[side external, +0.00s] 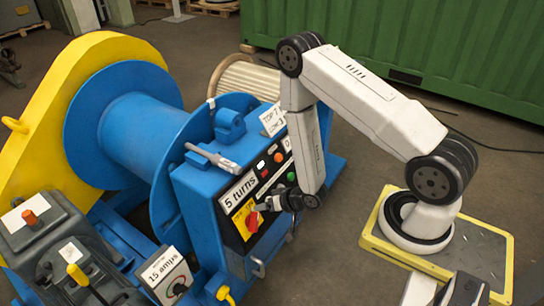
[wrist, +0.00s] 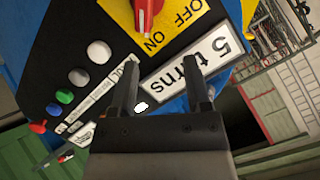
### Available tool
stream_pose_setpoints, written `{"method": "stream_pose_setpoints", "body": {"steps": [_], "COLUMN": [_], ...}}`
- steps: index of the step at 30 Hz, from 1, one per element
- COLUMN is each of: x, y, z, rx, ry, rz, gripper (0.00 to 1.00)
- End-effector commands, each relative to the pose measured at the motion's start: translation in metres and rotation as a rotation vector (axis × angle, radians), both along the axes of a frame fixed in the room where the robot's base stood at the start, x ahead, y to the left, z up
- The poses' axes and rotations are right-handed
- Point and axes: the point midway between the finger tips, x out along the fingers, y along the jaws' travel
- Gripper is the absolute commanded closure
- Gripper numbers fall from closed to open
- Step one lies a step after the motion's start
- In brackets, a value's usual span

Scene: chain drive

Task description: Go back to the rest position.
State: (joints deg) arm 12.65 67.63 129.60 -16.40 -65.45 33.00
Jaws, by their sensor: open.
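My gripper (side external: 266,206) is close in front of the blue machine's control panel, next to the red rotary switch (side external: 252,222). In the wrist view my gripper (wrist: 161,66) is open, its two fingers apart with nothing held between them. The red switch (wrist: 148,14) on its yellow ON/OFF plate (wrist: 185,18) lies beyond the fingertips, apart from them in that picture. The "5 turns" label (wrist: 188,68) shows behind and between the fingers. My arm is bent, reaching from its base to the panel. Whether a finger touches the panel is unclear.
The blue machine (side external: 190,195) carries a large blue drum (side external: 140,130) and a yellow guard (side external: 60,85). Several buttons and labels are on its panel. A grey lever box (side external: 60,245) stands at left. A green container (side external: 440,50) is behind. Floor between panel and base is clear.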

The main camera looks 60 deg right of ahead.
Motion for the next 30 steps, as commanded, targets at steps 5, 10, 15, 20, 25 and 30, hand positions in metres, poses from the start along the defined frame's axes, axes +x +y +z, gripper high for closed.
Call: {"method": "stream_pose_setpoints", "body": {"steps": [5,10,15,20,25,30], "x": [0.013,0.018,0.019,0.014,0.005,-0.008], "y": [-0.002,-0.002,-0.001,0.001,0.005,0.011], "z": [0.028,0.053,0.08,0.106,0.133,0.16], "rx": [-0.088,-0.161,-0.226,-0.277,-0.321,-0.355], "ry": [0.061,0.126,0.191,0.253,0.319,0.383], "rz": [0.051,0.098,0.143,0.185,0.233,0.285], "gripper": [0.38,0.38,0.38,0.38,0.38,0.38]}}
